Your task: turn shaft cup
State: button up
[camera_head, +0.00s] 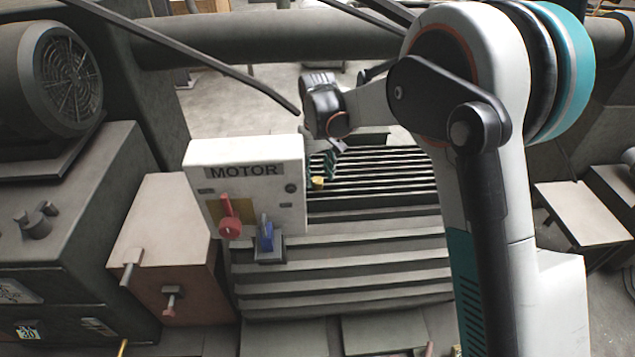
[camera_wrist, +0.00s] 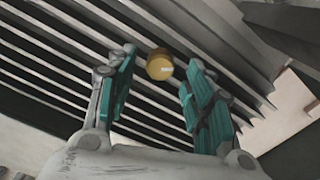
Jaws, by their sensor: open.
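A small yellow shaft cup (camera_wrist: 160,64) with a pale mark on its side shows in the wrist view, in front of a ribbed grey surface. It sits just beyond the tips of my gripper (camera_wrist: 156,80), between the lines of its two teal fingers. The fingers are apart, with nothing between them. In the head view the cup (camera_head: 318,182) is a small yellow spot just right of the motor box, below my gripper (camera_head: 322,165). My gripper is partly hidden there by the motor box and my wrist. I cannot tell whether the fingers touch the cup.
The white box marked MOTOR (camera_head: 245,185) stands close to the left of my gripper, with a red lever (camera_head: 229,217) and a blue switch (camera_head: 265,235) on its front. A ribbed grey slatted surface (camera_head: 380,185) lies behind. A dark pipe (camera_head: 270,38) crosses above.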

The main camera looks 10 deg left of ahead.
jog(key=shift+f+b, duration=0.3)
jog(key=shift+f, duration=1)
jog(key=shift+c, duration=0.2)
jog(key=c, duration=1)
jog(key=shift+m, duration=0.3)
jog(key=shift+m+p, duration=0.55)
jog(key=shift+m, duration=2.15)
